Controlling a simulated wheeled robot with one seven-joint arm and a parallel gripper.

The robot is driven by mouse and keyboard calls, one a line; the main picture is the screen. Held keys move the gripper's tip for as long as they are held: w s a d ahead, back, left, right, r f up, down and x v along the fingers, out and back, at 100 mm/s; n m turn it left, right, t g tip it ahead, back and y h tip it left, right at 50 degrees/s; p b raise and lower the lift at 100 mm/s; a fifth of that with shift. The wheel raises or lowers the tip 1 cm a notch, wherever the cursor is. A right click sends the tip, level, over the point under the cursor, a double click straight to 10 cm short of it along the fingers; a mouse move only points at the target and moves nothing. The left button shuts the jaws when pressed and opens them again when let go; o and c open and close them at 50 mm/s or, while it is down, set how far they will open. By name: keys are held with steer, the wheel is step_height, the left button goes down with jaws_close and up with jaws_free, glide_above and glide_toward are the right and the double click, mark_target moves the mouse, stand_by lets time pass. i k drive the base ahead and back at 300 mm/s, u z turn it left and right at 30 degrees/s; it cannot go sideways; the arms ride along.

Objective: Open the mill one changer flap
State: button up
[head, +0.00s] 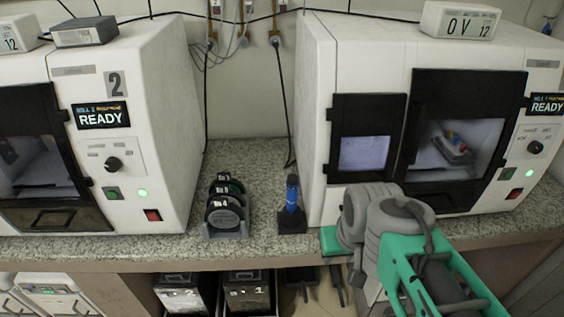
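The right machine (316,110) has a small black-framed flap (366,168) with a window on the left of its front. This flap looks shut. I see no number on this machine's visible faces, while the left machine (165,120) carries a 2. My grey and green arm comes in from the lower right, in front of the right machine. A green block (331,240) at the arm's far end, by the bench's front edge, seems to belong to my gripper. Its fingers cannot be made out, and it appears apart from the flap, below it.
The right machine's larger door (420,165) is shut, with a coloured part behind its glass. A rack of black holders (228,228) and a blue-handled tool in a black stand (292,222) stand between the machines. Dark bins (247,292) sit below the bench.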

mark_target(365, 114)
steer(key=z, duration=0.7)
steer(key=k, duration=0.35)
steer(key=u, duration=1.25)
